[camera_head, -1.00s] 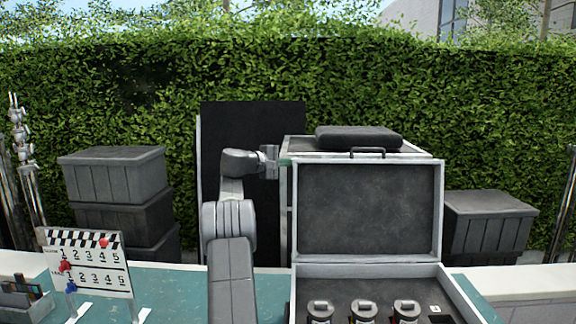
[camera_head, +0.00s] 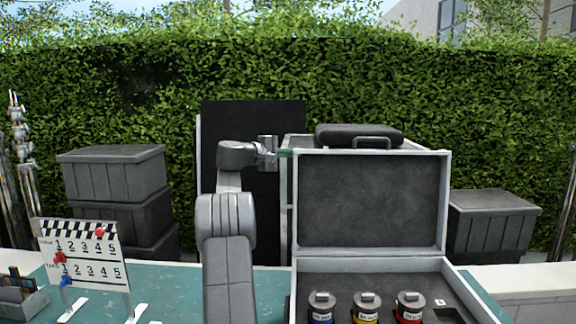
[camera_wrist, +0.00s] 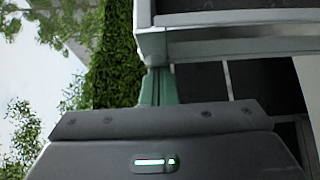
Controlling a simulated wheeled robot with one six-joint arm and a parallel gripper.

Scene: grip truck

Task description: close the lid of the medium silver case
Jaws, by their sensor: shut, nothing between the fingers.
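The medium silver case (camera_head: 470,297) stands open on the teal table. Its dark-lined lid (camera_head: 372,200) is raised roughly upright, with a handle (camera_head: 372,143) on the top edge. My gripper (camera_head: 284,152) is at the lid's upper left corner, its greenish tips partly hidden there. In the wrist view my shut, empty gripper (camera_wrist: 157,86) reaches up to the underside of a silver edge that looks like the lid's frame (camera_wrist: 240,46). I cannot tell whether they touch.
A clapperboard (camera_head: 82,256) stands at left on the table (camera_head: 180,285). A dark case (camera_head: 358,134) lies on a stand behind the lid. Grey crates (camera_head: 112,175) are stacked behind at left.

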